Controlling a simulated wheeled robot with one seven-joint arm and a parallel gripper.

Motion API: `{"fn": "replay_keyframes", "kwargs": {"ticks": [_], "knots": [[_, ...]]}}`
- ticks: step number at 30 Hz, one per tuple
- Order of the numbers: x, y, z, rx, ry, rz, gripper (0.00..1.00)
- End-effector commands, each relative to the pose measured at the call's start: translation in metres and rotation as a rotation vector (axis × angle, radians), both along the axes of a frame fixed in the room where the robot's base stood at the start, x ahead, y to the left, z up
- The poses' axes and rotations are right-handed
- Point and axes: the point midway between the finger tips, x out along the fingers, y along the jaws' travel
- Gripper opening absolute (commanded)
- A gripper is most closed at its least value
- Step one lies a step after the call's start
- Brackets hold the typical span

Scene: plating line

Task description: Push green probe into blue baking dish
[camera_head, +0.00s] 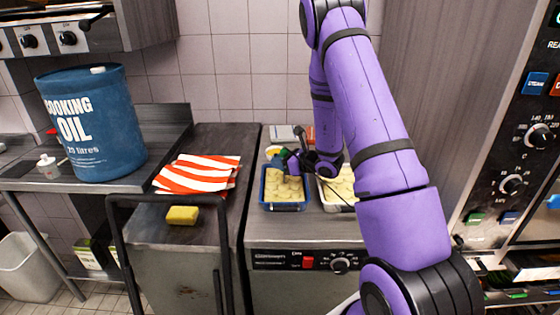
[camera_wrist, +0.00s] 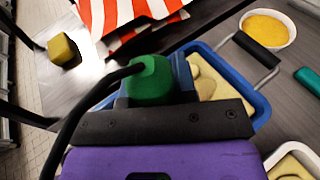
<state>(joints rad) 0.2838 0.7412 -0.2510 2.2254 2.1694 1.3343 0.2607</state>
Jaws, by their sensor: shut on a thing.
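The blue baking dish (camera_head: 285,208) sits on the counter unit and holds pale yellow pieces. In the wrist view its blue rim (camera_wrist: 262,112) shows beyond the gripper. My gripper (camera_head: 291,162) is shut on the green probe (camera_wrist: 151,80), at the back edge of the dish. The probe's green handle has a black cable curving down to the left in the wrist view. The probe's tip is hidden, so I cannot tell whether it touches the food.
A second pale tray (camera_head: 340,207) of similar food stands to the right, partly behind my arm. A bowl of yellow food (camera_wrist: 268,29) stands beyond the dish. A red-striped cloth (camera_head: 198,174) and yellow sponge (camera_head: 182,215) lie left. A teal object (camera_wrist: 308,79) lies at right.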

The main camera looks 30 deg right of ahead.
Motion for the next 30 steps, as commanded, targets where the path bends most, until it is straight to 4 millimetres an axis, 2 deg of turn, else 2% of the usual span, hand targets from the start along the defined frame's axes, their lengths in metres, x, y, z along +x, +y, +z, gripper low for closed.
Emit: {"fn": "replay_keyframes", "kwargs": {"ticks": [30], "knots": [[0.0,0.0,-0.013,0.0,0.0,0.0,0.0]]}}
